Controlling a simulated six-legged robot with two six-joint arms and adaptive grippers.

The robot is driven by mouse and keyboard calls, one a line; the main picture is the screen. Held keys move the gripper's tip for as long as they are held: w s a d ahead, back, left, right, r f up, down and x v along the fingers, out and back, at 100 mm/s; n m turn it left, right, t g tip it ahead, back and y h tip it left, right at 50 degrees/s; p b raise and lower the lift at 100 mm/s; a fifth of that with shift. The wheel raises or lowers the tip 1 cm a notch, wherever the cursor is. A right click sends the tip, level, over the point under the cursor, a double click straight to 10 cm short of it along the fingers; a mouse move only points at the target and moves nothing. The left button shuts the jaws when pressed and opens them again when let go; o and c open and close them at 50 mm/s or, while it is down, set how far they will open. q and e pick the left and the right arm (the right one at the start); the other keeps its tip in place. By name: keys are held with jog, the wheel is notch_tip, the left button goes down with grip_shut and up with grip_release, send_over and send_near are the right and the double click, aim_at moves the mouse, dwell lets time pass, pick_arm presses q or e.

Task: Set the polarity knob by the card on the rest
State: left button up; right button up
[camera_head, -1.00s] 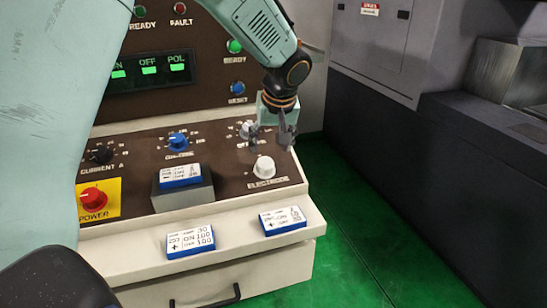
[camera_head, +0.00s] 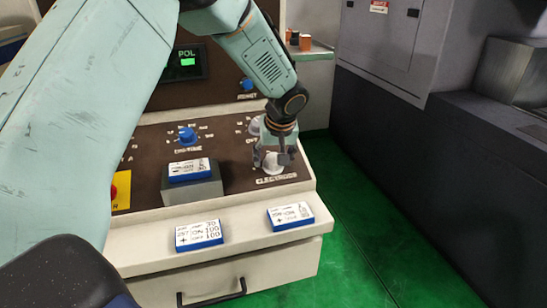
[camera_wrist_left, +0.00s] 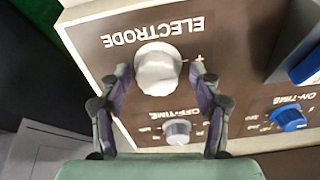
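The polarity knob (camera_wrist_left: 158,68) is the white ELECTRODE knob, with a "+" mark beside it in the left wrist view. In the head view, the knob (camera_head: 270,166) is partly hidden by my left gripper (camera_head: 273,158). In the left wrist view my left gripper (camera_wrist_left: 161,76) is open, with one finger on each side of the knob and small gaps seen between. A blue-edged white card (camera_head: 189,167) lies on the grey rest (camera_head: 194,190) on the panel; its print is too small to read. My right gripper is not in view.
Two more cards, one (camera_head: 198,234) left and one (camera_head: 290,215) right, lie on the cream ledge (camera_head: 250,234). The blue ON-TIME knob (camera_head: 187,135) and white OFF-TIME knob (camera_wrist_left: 177,133) are near. A drawer handle (camera_head: 211,294) is below. Green floor is clear at right.

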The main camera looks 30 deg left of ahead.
pick_arm(q)
jog(key=shift+w+d+f, duration=0.1)
jog(key=shift+w, duration=0.2)
jog(key=c, duration=0.3)
jog(key=shift+s, duration=0.3)
jog(key=c, duration=0.4)
jog(key=shift+w, duration=0.1)
jog(key=c, duration=0.4)
jog(key=shift+c, duration=0.2)
